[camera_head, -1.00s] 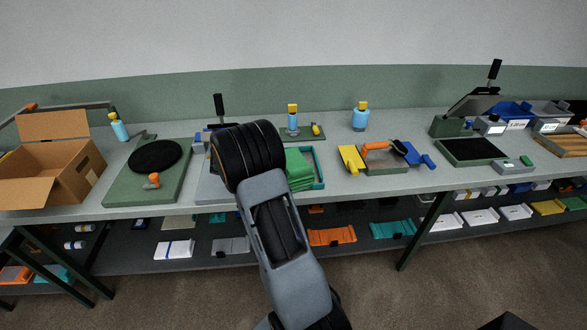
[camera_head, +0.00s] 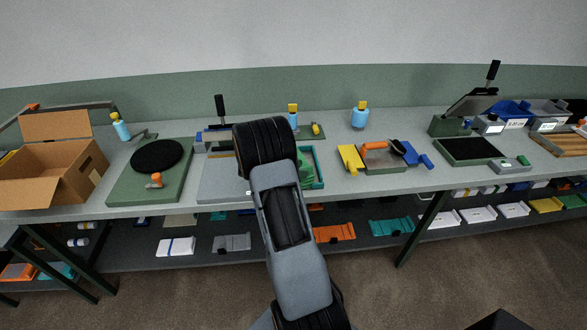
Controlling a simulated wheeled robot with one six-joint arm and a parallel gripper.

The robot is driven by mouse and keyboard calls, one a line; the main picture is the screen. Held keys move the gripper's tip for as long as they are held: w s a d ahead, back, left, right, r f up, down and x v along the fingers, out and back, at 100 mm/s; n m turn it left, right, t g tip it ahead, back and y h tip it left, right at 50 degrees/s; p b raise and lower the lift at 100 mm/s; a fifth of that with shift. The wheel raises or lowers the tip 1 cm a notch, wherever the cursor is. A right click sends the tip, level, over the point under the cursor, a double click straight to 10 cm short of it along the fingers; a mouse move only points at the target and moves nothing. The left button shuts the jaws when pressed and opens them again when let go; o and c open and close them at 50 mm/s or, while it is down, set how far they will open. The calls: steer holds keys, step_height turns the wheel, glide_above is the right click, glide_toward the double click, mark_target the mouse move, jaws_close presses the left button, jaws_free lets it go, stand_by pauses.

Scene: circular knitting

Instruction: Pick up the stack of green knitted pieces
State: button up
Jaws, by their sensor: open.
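The stack of green knitted pieces (camera_head: 304,172) lies in a teal tray (camera_head: 319,168) near the middle of the table. My arm covers most of the stack and the tray's left part; only a strip of green shows to the right of my wrist. My wrist is over the tray's left side. The gripper's fingertips are hidden behind the wrist, so how close they are to the stack cannot be seen.
Left of my arm are a grey press board (camera_head: 222,178), a green board with a black disc (camera_head: 157,156) and an open cardboard box (camera_head: 58,172). Right are an orange-handled tool (camera_head: 380,148) and a yellow block (camera_head: 351,158). Bottles (camera_head: 360,116) stand behind.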

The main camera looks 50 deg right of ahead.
jaws_close()
stand_by(0.3)
stand_by(0.3)
